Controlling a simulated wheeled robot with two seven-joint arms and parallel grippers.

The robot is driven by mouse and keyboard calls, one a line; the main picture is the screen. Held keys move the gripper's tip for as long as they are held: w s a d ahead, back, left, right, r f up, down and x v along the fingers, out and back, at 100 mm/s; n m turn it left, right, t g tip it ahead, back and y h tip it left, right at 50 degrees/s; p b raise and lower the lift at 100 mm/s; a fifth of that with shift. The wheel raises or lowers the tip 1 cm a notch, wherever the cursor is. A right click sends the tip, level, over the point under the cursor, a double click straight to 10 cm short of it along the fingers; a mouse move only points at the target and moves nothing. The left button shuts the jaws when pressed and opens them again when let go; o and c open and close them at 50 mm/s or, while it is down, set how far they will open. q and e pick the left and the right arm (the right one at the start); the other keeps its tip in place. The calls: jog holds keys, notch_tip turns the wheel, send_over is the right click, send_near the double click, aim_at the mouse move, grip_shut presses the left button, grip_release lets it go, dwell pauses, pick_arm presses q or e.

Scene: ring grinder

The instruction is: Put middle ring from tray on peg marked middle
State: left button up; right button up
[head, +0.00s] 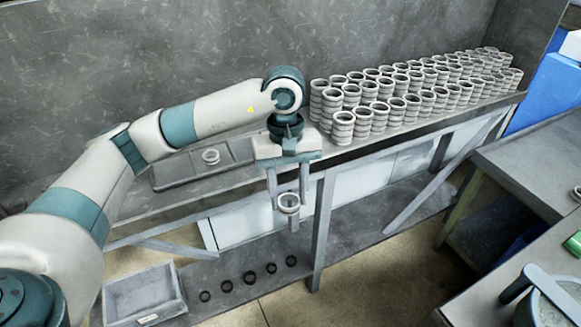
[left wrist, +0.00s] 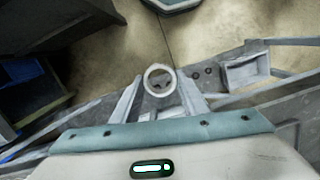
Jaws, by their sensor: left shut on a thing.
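My left gripper (head: 290,205) is shut on a pale ring (head: 288,201) and holds it in the air in front of the upper shelf. In the left wrist view the ring (left wrist: 148,80) sits between the two fingertips (left wrist: 160,84). I cannot make out a peg marked middle or any marking. My right gripper is not in view.
Stacked pale rings (head: 343,125) in rows fill the right of the upper shelf. Several small dark round things (head: 249,278) lie in a row on the lower shelf beside an open grey box (head: 145,295). A grey table (head: 530,160) stands at the right.

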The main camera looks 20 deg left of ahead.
pick_arm(q)
jog(key=s+d+f+m, duration=0.1)
jog(key=s+f+m, duration=0.1)
jog(key=s+m, duration=0.4)
jog(key=shift+s+m+y, duration=0.15)
jog(key=shift+m+y, duration=0.25)
jog(key=shift+m, duration=0.4)
